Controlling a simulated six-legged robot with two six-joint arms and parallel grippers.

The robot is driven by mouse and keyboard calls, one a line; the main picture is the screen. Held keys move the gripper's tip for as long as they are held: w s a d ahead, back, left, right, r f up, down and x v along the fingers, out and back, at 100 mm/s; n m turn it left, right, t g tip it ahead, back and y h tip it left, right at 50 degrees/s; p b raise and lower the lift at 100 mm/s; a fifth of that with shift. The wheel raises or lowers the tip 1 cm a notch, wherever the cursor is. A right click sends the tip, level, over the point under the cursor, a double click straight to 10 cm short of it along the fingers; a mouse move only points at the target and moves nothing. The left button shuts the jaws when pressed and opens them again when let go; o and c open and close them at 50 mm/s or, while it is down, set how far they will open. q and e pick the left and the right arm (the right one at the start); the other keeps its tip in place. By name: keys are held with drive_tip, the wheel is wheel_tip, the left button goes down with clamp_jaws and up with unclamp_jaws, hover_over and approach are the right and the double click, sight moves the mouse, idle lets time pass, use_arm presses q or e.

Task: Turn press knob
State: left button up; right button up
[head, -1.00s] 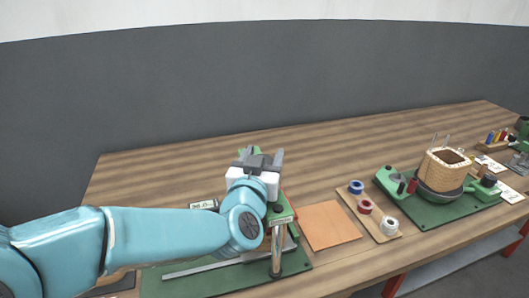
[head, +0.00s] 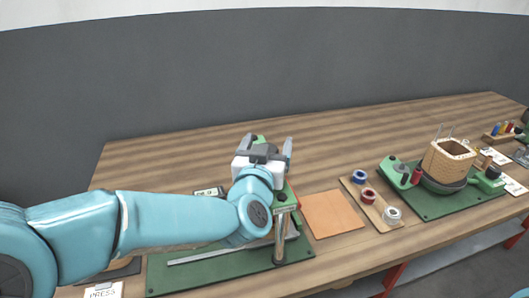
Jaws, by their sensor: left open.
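The press (head: 285,203) stands on a green base plate (head: 200,280) at the bench's front, left of centre. Its upright post and a green head part show beside my arm. My left gripper (head: 268,145) is above the press, with its two grey fingers apart and pointing away from me. A small green part (head: 258,139) shows between or just beyond the fingers; whether they touch it I cannot tell. The press knob cannot be made out clearly, and my arm hides much of the press. My right gripper is not in view.
An orange-brown sheet (head: 331,214) lies right of the press. Beside it is a wooden strip with blue, red and white spools (head: 368,195). The bench behind the gripper is clear.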

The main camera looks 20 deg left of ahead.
use_arm(q)
drive_tip(key=s+d, duration=0.2)
drive_tip(key=s, duration=1.4)
drive_tip(key=shift+b, duration=0.35)
drive_tip(key=shift+s, duration=0.1)
